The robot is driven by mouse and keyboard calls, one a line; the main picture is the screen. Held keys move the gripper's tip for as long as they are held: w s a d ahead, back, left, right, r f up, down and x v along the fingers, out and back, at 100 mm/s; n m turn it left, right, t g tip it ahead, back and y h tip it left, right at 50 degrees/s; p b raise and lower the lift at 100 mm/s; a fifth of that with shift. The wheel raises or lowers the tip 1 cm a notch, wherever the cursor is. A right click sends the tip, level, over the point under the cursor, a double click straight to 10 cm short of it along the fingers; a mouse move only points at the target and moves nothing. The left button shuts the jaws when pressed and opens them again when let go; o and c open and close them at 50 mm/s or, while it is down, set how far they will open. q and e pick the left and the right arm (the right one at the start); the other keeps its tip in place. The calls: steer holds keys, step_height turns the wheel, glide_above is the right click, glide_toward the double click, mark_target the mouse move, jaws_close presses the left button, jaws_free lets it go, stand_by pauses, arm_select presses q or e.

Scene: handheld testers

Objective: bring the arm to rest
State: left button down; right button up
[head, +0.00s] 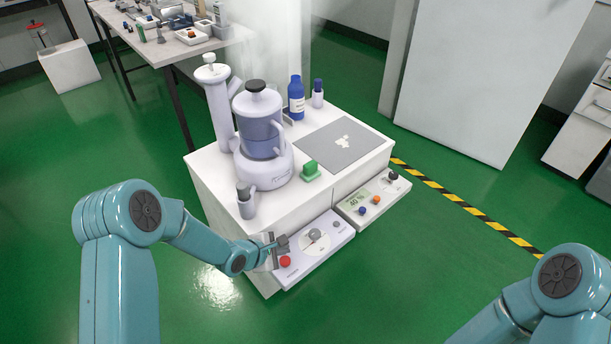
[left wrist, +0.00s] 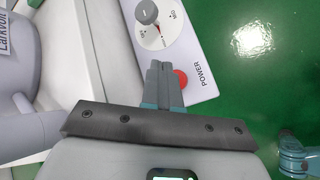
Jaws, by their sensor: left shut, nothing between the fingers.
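My left gripper (head: 280,243) is at the left end of the white control panel on the front of the white cabinet, close to the red button (head: 285,261). Its fingers are closed together with nothing between them. In the left wrist view the shut fingers (left wrist: 162,82) lie over the panel's edge, partly covering the red button (left wrist: 181,78) beside the word POWER. I cannot tell whether they touch it. A grey knob (left wrist: 147,13) on a round dial is beyond the fingertips. My right arm (head: 560,290) shows at the lower right; its gripper is out of view.
The white cabinet (head: 215,190) bears a lilac blender-like machine (head: 262,135), a blue bottle (head: 296,98), a grey mat (head: 335,160) and a green block (head: 310,169). A second panel (head: 350,210) is to the right. Green floor (head: 400,290) lies open in front.

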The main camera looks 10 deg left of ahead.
arm_select(q)
steer(key=s, duration=0.1)
steer(key=s+d+f, duration=0.1)
steer(key=s+d+g, duration=0.1)
steer(key=shift+d+f, duration=0.1)
steer(key=shift+f, duration=0.15)
steer(key=s+d+f+m+g, duration=0.1)
steer(key=s+f+m+g, duration=0.15)
steer(key=s+m, duration=0.8)
steer(key=s+d+f+m+g, duration=0.2)
steer(key=s+m+g, duration=0.2)
steer(key=s+m, duration=0.65)
step_height(320, 180, up, 23)
steer(key=s+n+p, duration=0.2)
steer(key=p, duration=2.1)
steer(key=shift+s+a+y, duration=0.2)
steer(key=shift+a+y, duration=0.05)
steer(key=shift+y, duration=0.15)
